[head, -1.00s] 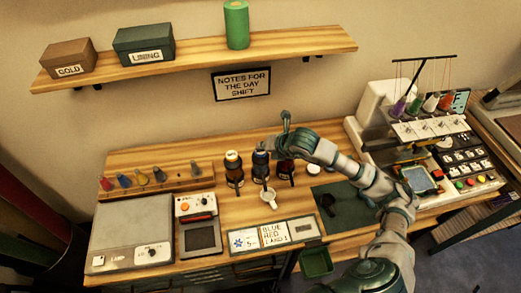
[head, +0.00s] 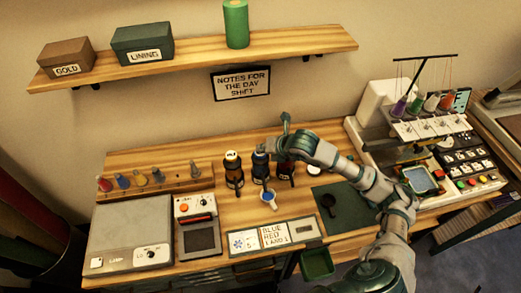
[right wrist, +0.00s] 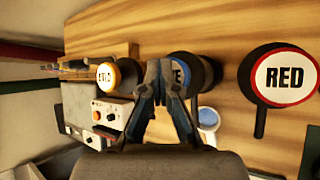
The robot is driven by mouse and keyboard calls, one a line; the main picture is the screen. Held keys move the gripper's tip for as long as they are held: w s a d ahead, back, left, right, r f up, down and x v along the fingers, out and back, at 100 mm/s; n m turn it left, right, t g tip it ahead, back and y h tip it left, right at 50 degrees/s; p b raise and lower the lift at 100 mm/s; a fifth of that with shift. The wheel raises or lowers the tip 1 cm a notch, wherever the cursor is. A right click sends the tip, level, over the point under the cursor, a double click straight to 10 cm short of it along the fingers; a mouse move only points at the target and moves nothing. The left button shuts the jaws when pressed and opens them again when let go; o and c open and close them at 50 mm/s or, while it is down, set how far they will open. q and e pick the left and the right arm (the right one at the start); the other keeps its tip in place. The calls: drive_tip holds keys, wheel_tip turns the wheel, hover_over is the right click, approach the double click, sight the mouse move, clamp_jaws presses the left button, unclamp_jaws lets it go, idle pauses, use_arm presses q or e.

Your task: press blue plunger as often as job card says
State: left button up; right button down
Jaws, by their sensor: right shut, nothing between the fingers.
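The blue plunger bottle (head: 260,168) stands in the middle of a row of dark bottles; its round blue-rimmed top (right wrist: 183,78) is partly hidden by my fingers in the right wrist view. My right gripper (right wrist: 163,78) is shut and empty, over or just beside that top; I cannot tell if it touches. A small white cup (head: 268,200) stands in front of the bottle with blue inside. The job card (head: 243,241) lies at the table front with a blue mark and a character like a 5. The card beside it (head: 274,235) reads BLUE, RED and an unclear line.
An amber-topped bottle (head: 233,172) stands left and the RED plunger bottle (right wrist: 285,78) right of the blue one. A dark green mat (head: 343,210) lies right, before the embroidery machine (head: 418,130). A lamp box (head: 130,235) stands left.

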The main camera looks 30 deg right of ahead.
drive_tip(key=shift+r+p, duration=0.75)
drive_tip(key=shift+r, duration=0.45)
drive_tip(key=shift+r, duration=0.1)
wheel_tip(320, 180, up, 5)
drive_tip(key=p, duration=0.3)
drive_tip(key=shift+f, duration=0.2)
idle(0.4)
